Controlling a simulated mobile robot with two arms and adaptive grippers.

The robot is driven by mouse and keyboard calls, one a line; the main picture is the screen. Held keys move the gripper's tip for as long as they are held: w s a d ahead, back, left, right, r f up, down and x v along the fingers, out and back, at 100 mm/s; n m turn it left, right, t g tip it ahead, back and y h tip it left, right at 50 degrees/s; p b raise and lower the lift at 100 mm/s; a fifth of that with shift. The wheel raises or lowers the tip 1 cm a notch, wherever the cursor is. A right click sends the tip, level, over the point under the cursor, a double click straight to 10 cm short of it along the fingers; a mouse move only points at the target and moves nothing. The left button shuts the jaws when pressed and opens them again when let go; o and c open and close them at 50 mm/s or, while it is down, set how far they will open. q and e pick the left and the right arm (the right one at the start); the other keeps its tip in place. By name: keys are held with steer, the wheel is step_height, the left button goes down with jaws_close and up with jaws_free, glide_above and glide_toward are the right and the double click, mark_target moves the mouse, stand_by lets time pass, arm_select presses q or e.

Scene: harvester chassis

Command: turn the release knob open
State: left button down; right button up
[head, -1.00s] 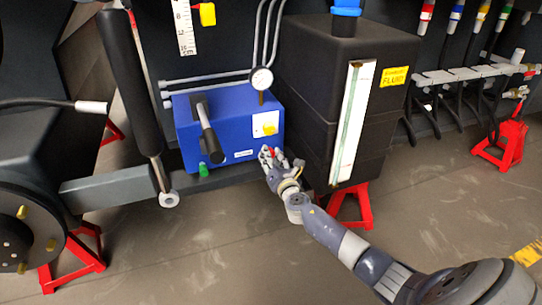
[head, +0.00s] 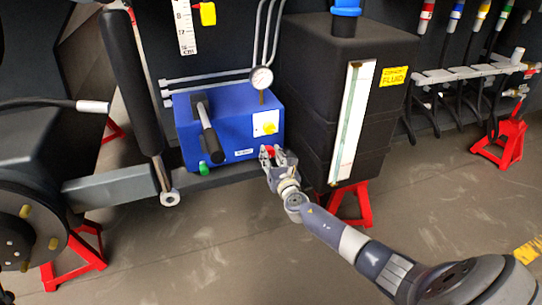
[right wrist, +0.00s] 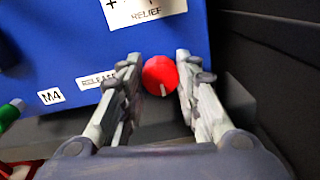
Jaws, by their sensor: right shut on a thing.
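The release knob (right wrist: 160,74) is round and red with a short white mark at its lower edge. It sits at the lower right of the blue box (right wrist: 60,50), beside a label partly covered by a finger. My right gripper (right wrist: 160,78) is shut on the knob, one finger on each side. In the head view the right gripper (head: 275,156) reaches the box's lower right corner, and a bit of red knob (head: 270,149) shows between the fingers. My left gripper is not in view.
A black fluid tank (head: 312,110) stands close to the right of the box. A black-handled lever (head: 207,127) and a green fitting (head: 203,168) are on the box's left part. Red stands (head: 350,205) hold up the chassis. The floor in front is clear.

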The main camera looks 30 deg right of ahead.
steer(key=o, duration=1.1)
steer(key=v, duration=1.2)
